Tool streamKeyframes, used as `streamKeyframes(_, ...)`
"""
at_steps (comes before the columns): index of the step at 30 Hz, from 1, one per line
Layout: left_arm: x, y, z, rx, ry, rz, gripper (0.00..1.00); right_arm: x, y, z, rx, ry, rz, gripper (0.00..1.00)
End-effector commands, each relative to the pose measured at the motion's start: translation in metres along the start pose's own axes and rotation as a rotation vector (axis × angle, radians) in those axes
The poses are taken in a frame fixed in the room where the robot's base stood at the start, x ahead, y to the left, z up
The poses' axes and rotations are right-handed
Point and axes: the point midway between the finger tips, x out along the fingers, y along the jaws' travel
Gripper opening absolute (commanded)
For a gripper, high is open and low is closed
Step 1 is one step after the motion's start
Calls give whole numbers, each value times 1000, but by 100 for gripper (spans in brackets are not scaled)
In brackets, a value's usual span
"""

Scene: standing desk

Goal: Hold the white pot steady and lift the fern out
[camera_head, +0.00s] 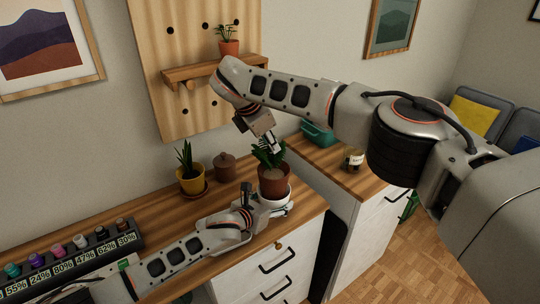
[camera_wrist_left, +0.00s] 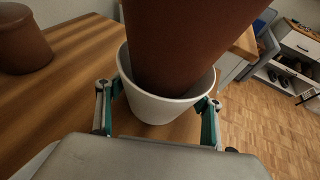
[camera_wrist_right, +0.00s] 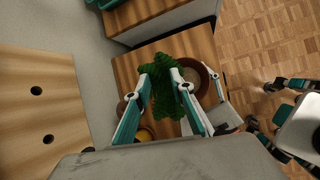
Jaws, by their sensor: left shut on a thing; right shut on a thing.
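The white pot (camera_head: 277,203) stands near the desk's front right corner. In the left wrist view, the white pot (camera_wrist_left: 158,108) sits between the fingers of my left gripper (camera_wrist_left: 160,100), which is shut on its sides. The fern (camera_head: 268,153) grows in a brown pot (camera_head: 274,183), which stands well up out of the white pot and looks tilted in the left wrist view (camera_wrist_left: 190,40). My right gripper (camera_head: 273,148) reaches down from above and is shut on the fern. In the right wrist view, the fern's leaves (camera_wrist_right: 165,95) fill the space between its fingers.
A yellow pot with a spiky plant (camera_head: 192,182) and a brown lidded jar (camera_head: 225,167) stand behind on the desk. A rack of colored bottles (camera_head: 75,262) is at left. A jar (camera_head: 353,160) and teal box (camera_head: 318,134) are on the right cabinet.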

Motion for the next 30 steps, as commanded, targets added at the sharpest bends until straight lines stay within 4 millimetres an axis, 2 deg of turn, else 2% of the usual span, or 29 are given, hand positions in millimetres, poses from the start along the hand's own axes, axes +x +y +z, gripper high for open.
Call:
streamKeyframes(3, 0, 0, -1, 1, 2, 1, 43, -19, 6, 11, 0, -4, 4, 0)
streamKeyframes(7, 0, 0, -1, 1, 2, 1, 43, -31, 10, 17, 0, -3, 2, 0)
streamKeyframes(18, 0, 0, -1, 1, 2, 1, 43, -37, 11, 20, -1, -2, 2, 0)
streamKeyframes(19, 0, 0, -1, 1, 2, 1, 69, -37, 11, 20, -1, -2, 2, 0)
streamKeyframes(21, 0, 0, -1, 0, 2, 1, 86, -37, 11, 20, -1, -2, 2, 0)
streamKeyframes(30, 0, 0, 0, 0, 1, 0, 86, -37, 11, 20, -1, -2, 2, 0)
